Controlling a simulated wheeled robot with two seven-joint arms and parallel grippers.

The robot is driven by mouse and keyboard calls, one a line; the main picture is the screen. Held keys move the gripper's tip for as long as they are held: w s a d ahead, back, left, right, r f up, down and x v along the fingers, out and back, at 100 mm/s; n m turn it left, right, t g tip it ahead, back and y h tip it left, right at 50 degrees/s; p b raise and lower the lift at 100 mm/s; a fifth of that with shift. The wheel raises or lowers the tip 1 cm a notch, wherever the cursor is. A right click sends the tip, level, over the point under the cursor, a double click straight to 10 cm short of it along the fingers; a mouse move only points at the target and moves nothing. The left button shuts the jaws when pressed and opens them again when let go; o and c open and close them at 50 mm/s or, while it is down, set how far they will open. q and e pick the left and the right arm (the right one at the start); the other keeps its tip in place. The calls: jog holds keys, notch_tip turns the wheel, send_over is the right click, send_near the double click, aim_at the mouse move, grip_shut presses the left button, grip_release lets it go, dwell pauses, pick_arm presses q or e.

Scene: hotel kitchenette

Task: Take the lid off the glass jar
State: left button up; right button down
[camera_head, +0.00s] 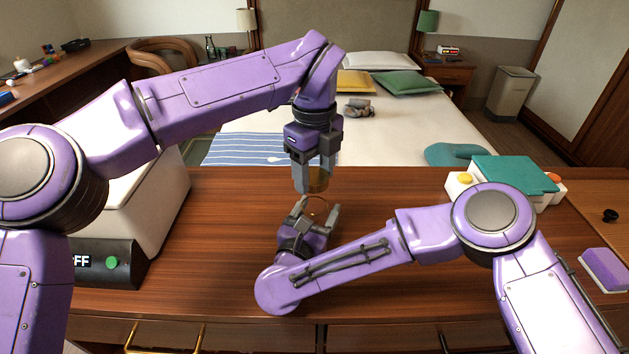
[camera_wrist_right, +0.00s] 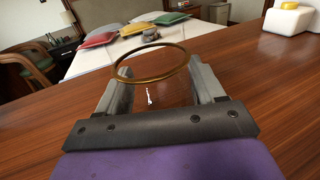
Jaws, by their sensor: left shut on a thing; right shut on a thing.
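The clear glass jar (camera_head: 318,207) stands on the wooden counter, with a thin golden ring at its top. In the right wrist view its golden rim (camera_wrist_right: 151,62) shows as an open ring, with the glass barely visible below. My right gripper (camera_head: 318,214) is low at the counter, shut on the jar from the near side. My left gripper (camera_head: 314,184) points straight down above the jar. It is shut on the brownish lid (camera_head: 317,182), which is mostly hidden by the fingers. The lid appears apart from the jar's rim.
A pale appliance (camera_head: 150,205) with an OFF display and green button stands at the left of the counter. A white and teal box (camera_head: 512,178) stands at the right, near a purple block (camera_head: 606,268). Counter beside the jar is clear. A bed (camera_head: 400,135) lies behind.

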jog(key=shift+c, duration=0.2)
grip_release()
